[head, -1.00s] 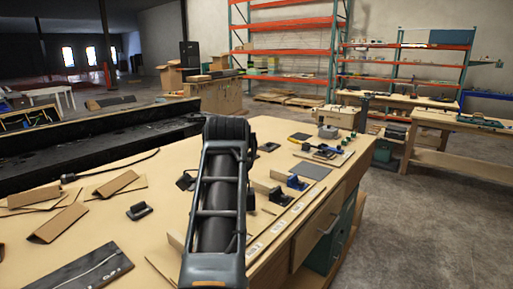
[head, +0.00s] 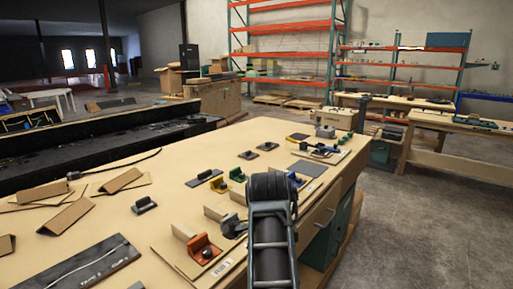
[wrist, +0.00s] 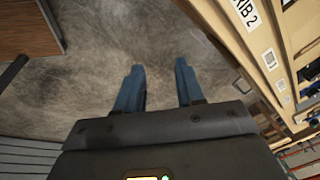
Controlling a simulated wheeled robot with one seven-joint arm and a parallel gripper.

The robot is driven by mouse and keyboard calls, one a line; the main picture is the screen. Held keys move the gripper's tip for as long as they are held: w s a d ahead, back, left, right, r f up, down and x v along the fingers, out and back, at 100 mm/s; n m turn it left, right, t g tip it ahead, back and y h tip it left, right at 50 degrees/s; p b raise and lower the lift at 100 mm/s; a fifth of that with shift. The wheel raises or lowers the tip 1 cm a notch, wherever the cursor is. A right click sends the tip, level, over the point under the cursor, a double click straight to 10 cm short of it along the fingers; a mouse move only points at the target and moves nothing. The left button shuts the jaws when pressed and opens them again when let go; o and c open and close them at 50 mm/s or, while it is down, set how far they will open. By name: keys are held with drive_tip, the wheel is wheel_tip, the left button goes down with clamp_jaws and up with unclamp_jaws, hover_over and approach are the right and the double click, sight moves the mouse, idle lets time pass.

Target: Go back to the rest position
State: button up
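My gripper (wrist: 158,85) shows in the wrist view with its two blue fingers apart and nothing between them. It points down over bare concrete floor (wrist: 80,85), beside the table edge, which carries printed labels (wrist: 245,12) at the upper right. In the head view my dark arm stands at the lower middle, in front of the table's right edge. The gripper's fingers are not visible there.
A workbench (head: 455,124) stands farther right. Floor between (head: 400,230) is clear.

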drive_tip(key=s+d+f+n+t+h, duration=0.1)
drive_tip(key=d+f+n+t+h, duration=0.1)
drive_tip(key=d+f, duration=0.65)
drive_tip(key=s+d+f+n+t, duration=0.3)
drive_tip(key=s+d+n, duration=0.1)
drive_tip(key=s+d, duration=0.4)
drive_tip(key=s+d+f+n+t, duration=0.2)
drive_tip(key=s+d+f+n, duration=0.2)
drive_tip(key=s+d, duration=0.4)
drive_tip(key=s+a+r+n+t+y+b, duration=0.1)
drive_tip(key=s+r+n, duration=0.1)
drive_tip(key=s, duration=0.7)
drive_tip(key=s+a+r+n+t+y, duration=0.1)
drive_tip(key=s+n+t+y, duration=0.15)
drive_tip(key=s, duration=0.65)
drive_tip(key=s+a+r+t, duration=0.1)
drive_tip(key=s+a+r, duration=0.2)
drive_tip(key=s+r, duration=0.4)
drive_tip(key=s+a+r+n+t, duration=0.1)
drive_tip(key=s+a+r, duration=0.1)
drive_tip(key=s+r, duration=0.5)
drive_tip(key=shift+a+r, duration=0.2)
drive_tip(key=shift+a, duration=0.2)
